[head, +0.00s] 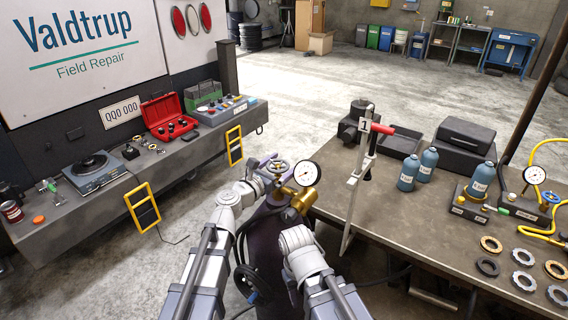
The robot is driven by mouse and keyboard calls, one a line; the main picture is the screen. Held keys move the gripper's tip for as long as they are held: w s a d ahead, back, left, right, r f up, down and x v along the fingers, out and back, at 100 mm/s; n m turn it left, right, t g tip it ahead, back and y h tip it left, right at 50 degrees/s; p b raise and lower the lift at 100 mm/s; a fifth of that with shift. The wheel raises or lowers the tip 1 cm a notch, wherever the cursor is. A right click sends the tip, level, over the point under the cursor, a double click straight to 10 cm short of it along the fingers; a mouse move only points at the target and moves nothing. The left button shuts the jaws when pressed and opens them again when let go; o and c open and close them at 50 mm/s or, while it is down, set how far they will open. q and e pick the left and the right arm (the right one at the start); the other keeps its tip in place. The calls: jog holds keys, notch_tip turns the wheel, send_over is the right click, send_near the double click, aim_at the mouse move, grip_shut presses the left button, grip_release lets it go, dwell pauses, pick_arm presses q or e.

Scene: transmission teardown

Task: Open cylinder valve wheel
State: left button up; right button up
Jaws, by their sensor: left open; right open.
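A dark gas cylinder (270,250) stands upright between the truck bed and the workbench. Its small spoked valve wheel (278,166) sits on top. A brass regulator (302,199) with a round white gauge (307,173) is attached just right of the wheel. My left gripper (267,164) is open at the wheel's left side, its fingers close around or beside the rim; contact cannot be told. My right arm ends lower, in front of the cylinder below the regulator. My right gripper (290,216) is open, its fingers small and mostly hidden by its own wrist.
The workbench (395,215) on the right holds a clamp stand (358,175), blue bottles (407,170), a second gauge (534,175) and several rings. The truck bed (100,205) on the left carries a red case (168,115). Dark hoses hang beside the cylinder. Open floor lies behind.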

pick_arm(q)
jog(key=shift+w+d, duration=0.15)
jog(key=shift+w, duration=0.05)
jog(key=c, duration=1.1)
jog(key=shift+n+t+y, duration=0.5)
jog(key=shift+n+y, duration=0.1)
jog(key=shift+y, duration=0.1)
jog(key=shift+w+a+n+t+y, duration=0.1)
jog(key=shift+a+n+t+y, duration=0.1)
jog(key=shift+n+t+y, duration=0.35)
jog(key=shift+w+a+n+t+y, duration=0.15)
jog(key=shift+n+y, duration=0.2)
jog(key=shift+y, duration=0.4)
jog(key=shift+s, duration=0.1)
jog(key=o, duration=1.1)
